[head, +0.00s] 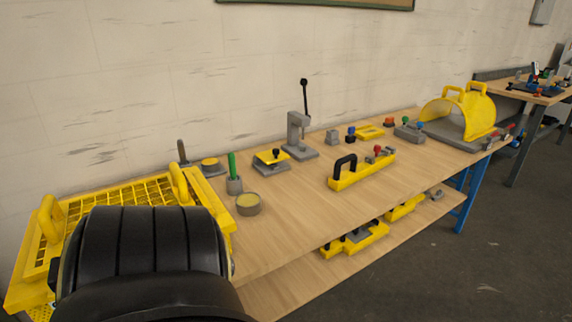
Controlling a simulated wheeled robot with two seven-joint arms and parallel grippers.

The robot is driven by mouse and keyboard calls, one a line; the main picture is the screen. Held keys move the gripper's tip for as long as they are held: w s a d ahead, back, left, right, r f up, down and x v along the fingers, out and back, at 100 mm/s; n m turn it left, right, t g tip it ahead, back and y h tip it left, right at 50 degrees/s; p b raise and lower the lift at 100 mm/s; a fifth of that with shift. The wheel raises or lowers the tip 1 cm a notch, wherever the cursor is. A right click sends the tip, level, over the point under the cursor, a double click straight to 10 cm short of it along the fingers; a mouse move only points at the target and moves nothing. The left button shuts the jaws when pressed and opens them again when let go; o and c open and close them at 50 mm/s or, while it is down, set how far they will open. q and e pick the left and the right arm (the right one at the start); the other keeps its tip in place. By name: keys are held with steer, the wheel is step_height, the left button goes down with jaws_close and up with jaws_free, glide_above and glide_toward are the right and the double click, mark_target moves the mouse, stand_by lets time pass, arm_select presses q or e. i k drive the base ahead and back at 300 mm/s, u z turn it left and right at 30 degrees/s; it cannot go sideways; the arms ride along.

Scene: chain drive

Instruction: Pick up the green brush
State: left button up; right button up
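The green brush (232,164) stands upright with its lower end in a small grey holder (234,185) on the wooden workbench (290,218). Its green handle points up and is clear of other things. A round grey pot (248,204) with a yellowish top stands just in front and to the right of it. Neither of my grippers shows in the head view. A large black ribbed part at the lower left fills the near foreground and hides part of the bench.
A yellow mesh basket (112,200) with handles is at the left. A grey press (299,135) with a lever, a yellow tool carrier (362,172) and a yellow guard (460,113) stand along the bench. The bench's front middle is clear. A lower shelf holds yellow parts.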

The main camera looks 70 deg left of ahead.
mark_target(231, 157)
steer(key=u, duration=0.4)
steer(key=i, duration=1.6)
steer(key=u, duration=1.75)
steer(key=i, duration=0.65)
steer(key=u, duration=0.55)
